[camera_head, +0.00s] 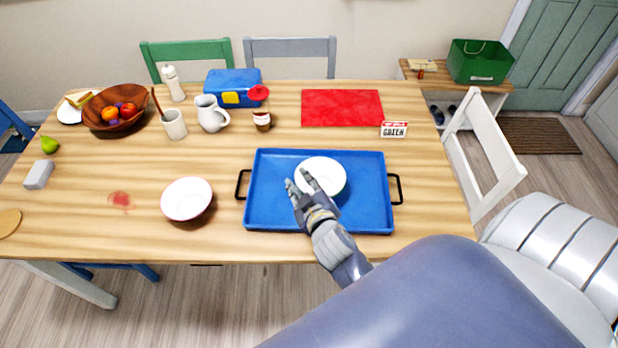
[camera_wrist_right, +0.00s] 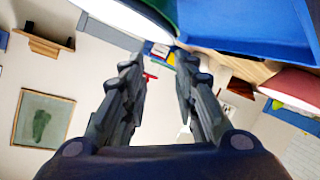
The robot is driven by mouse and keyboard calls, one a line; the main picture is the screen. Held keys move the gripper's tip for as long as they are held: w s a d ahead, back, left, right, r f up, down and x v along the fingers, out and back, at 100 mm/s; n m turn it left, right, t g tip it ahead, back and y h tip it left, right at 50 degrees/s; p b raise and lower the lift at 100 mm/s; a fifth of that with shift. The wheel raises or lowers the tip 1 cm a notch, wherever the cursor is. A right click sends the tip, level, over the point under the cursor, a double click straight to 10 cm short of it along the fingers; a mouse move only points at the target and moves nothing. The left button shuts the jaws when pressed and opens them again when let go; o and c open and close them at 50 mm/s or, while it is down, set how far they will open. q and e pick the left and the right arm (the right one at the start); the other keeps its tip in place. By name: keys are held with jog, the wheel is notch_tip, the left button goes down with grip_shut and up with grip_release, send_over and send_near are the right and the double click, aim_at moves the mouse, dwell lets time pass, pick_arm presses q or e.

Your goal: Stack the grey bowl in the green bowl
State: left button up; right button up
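A bowl with a white inside (camera_head: 327,172) stands on the blue tray (camera_head: 372,213). In the right wrist view a dark green curved surface (camera_wrist_right: 163,12) beside the tray seems to be this bowl's outside. My right gripper (camera_head: 299,180) is at the bowl's left, near side, with its fingers overlapping the rim in the head view. In the wrist view the fingers stand apart with nothing seen between them. A second white-inside bowl (camera_head: 187,198) stands on the table left of the tray; its outside looks dark red in the wrist view (camera_wrist_right: 290,82). I cannot make out a separate grey bowl. My left gripper is out of view.
The wooden table (camera_head: 110,240) holds a fruit bowl (camera_head: 90,119), a white jug (camera_head: 210,113), a cup (camera_head: 174,125), a blue box (camera_head: 233,86) and a red mat (camera_head: 342,107) behind the tray. Bare table lies between the left bowl and the tray.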

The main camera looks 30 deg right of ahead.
jog(key=v, duration=0.7)
jog(key=shift+r+b, duration=0.2)
jog(key=shift+b, duration=0.15)
jog(key=shift+s, duration=0.1)
jog(key=s+a+f+m+g+y, duration=0.1)
jog(key=s+a+f+g+y, duration=0.15)
jog(key=s+g, duration=0.4)
jog(key=s+a+f+g+y, duration=0.1)
jog(key=s+a+f+g, duration=0.2)
jog(key=s, duration=0.6)
notch_tip(320, 180, down, 26)
jog(key=s+d+g, duration=0.1)
jog(key=g, duration=0.1)
jog(key=s+d+f+g, duration=0.1)
jog(key=s+d+f, duration=0.2)
jog(key=s+f, duration=1.3)
jog(key=shift+s+f, duration=0.2)
jog(key=shift+s, duration=0.6)
